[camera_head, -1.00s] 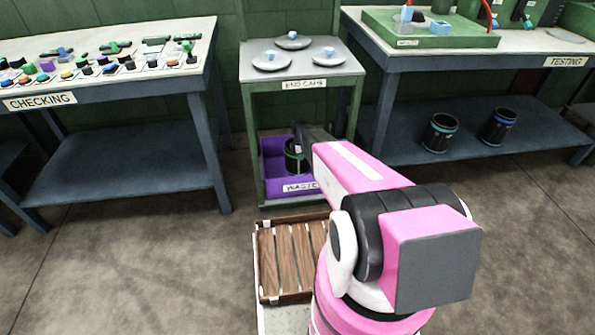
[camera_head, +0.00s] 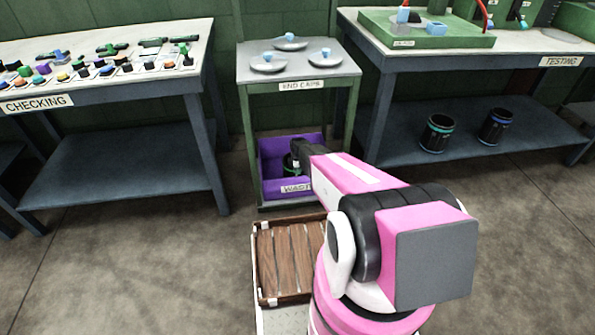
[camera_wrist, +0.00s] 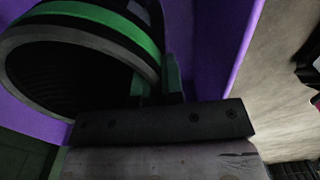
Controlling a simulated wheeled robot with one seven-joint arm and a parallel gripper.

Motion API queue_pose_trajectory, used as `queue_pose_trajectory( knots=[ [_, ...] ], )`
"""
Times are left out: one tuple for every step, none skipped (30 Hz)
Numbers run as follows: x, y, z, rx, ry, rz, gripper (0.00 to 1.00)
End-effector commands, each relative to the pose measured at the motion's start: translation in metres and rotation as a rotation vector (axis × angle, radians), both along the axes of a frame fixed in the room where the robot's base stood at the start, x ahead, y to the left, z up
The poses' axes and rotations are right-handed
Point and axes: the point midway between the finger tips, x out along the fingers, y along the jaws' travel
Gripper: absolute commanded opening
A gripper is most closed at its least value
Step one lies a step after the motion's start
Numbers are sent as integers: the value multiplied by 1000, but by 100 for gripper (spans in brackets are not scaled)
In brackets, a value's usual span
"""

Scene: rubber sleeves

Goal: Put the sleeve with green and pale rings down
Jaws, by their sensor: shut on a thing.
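The sleeve with green and pale rings is a short black tube; in the wrist view the sleeve (camera_wrist: 85,50) fills the upper left, its dark open end toward the camera and a green band round it. My gripper (camera_wrist: 160,88) is shut on the sleeve's wall at its right side. In the head view the sleeve (camera_head: 289,164) shows low inside the purple waste bin (camera_head: 308,186), partly hidden by the bin's front and my arm. The bin's purple wall (camera_wrist: 212,45) also shows in the wrist view. I cannot tell whether the sleeve touches the bin's floor.
The bin stands on the lower shelf of the end caps stand (camera_head: 340,68), under its top. Two other dark sleeves, one (camera_head: 437,134) and another (camera_head: 495,127), stand on the testing table's lower shelf. A wooden slatted tray (camera_head: 290,258) lies in front of the stand.

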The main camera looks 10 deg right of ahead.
Motion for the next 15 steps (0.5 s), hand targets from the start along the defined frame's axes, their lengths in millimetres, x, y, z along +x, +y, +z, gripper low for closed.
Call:
queue_pose_trajectory(
  knots=[
    [0, 0, 1, 0, -1, 0, 0],
    [0, 0, 1, 0, -1, 0, 0],
    [0, 0, 0, 0, -1, 0, 0],
    [0, 0, -1, 0, -1, 0, 0],
    [0, 0, -2, 0, -1, 0, 0],
    [0, 0, -3, 0, 0, 0, 15],
    [0, 0, -2, 0, 0, 0, 25],
    [0, 0, -2, 0, 0, 0, 34],
    [0, 0, -2, 0, 0, 0, 34],
    [0, 0, -2, 0, 0, 0, 34],
    [0, 0, -2, 0, 0, 0, 34],
    [0, 0, -2, 0, 0, 0, 34],
    [0, 0, -2, 0, 0, 0, 34],
    [0, 0, -2, 0, 0, 0, 34],
    [0, 0, -2, 0, 0, 0, 34]
  ],
)
